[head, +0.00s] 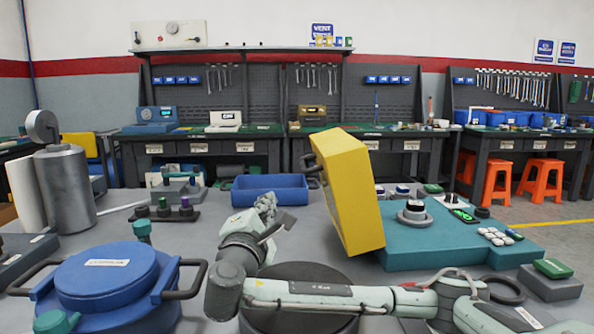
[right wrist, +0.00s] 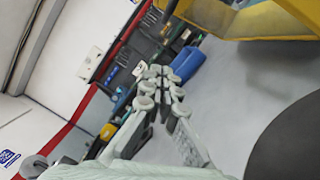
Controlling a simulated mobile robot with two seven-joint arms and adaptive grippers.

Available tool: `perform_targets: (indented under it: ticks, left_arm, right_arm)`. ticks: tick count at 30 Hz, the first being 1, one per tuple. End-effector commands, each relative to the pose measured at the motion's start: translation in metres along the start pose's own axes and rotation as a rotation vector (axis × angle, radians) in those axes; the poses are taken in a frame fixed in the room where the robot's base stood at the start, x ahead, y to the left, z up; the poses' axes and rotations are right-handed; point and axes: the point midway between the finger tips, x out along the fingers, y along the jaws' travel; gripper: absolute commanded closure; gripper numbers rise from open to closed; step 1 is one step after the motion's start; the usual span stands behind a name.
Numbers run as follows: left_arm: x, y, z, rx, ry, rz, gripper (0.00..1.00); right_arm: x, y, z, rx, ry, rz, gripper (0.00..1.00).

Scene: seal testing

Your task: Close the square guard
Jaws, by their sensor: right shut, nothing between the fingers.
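The square guard (head: 345,190) is a yellow box standing raised and steeply tilted at the left edge of a teal base (head: 440,240). A dark handle (head: 309,163) is on its left side. The guard also shows at the top right of the right wrist view (right wrist: 262,22). My right gripper (head: 267,204) is shut and empty, left of the guard and apart from it. Its fingers also show in the right wrist view (right wrist: 162,84). My right forearm crosses in front of a dark round plate (head: 290,272) and hides part of it. My left gripper is not in view.
A blue lidded vessel (head: 108,277) with side handles stands at the front left. A blue bin (head: 270,188) lies behind my gripper. A metal cylinder (head: 66,190) stands at far left. A gauge-like round part (head: 414,212) sits on the teal base. Grey table between is clear.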

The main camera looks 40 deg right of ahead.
Motion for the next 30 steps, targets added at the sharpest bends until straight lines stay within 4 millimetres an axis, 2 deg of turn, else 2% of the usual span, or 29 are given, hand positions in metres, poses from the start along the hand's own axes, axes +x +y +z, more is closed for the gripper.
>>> perform_targets:
  ticks: [5,8,20,21,25,30]
  left_arm:
    - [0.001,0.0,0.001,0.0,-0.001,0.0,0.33]
    - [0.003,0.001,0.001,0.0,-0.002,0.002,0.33]
    - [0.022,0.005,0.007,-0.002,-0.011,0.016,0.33]
    - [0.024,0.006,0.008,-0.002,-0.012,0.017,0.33]
    - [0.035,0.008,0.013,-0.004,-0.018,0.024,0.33]
    - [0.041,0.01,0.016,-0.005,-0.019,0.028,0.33]
  right_arm:
    - [0.006,0.001,0.0,-0.002,-0.001,0.0,1.0]
    - [0.018,0.001,0.001,-0.001,-0.003,0.001,1.0]
    - [0.101,0.001,0.002,-0.001,-0.005,0.0,1.0]
    - [0.105,0.003,0.008,0.0,-0.005,0.002,1.0]
    - [0.107,0.002,0.027,-0.002,-0.003,0.001,1.0]
    - [0.11,0.001,0.037,0.0,0.0,0.0,1.0]
